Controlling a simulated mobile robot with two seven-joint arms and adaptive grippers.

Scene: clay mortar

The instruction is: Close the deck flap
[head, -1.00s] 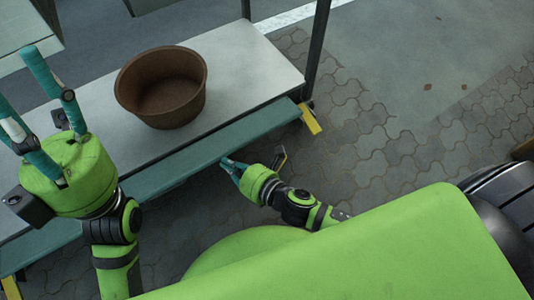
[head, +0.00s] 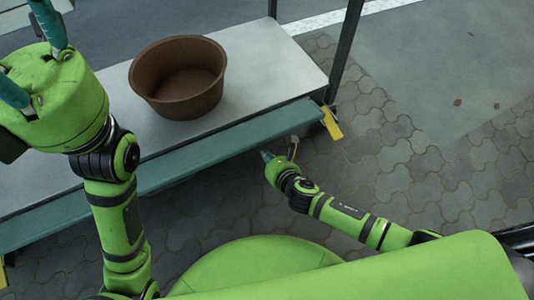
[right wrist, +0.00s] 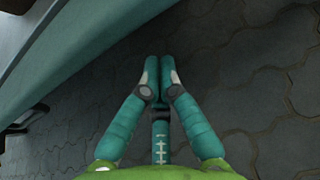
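The deck flap (head: 215,149) is a long teal strip along the front edge of the pale deck (head: 110,121). It sticks out from the deck edge; its exact tilt is hard to tell. My right gripper (head: 267,156) is just outside the flap's outer edge, near its right end. In the right wrist view its fingers (right wrist: 158,88) are together with nothing between them, and the flap (right wrist: 70,75) runs along the left, apart from them. My left gripper (head: 30,57) is raised at the upper left, its fingers apart and their tips out of frame.
A brown clay tub (head: 178,78) stands on the deck. A yellow bracket (head: 332,123) is at the flap's right end, beside a dark post (head: 346,50). Paved ground (head: 420,180) on the right is clear.

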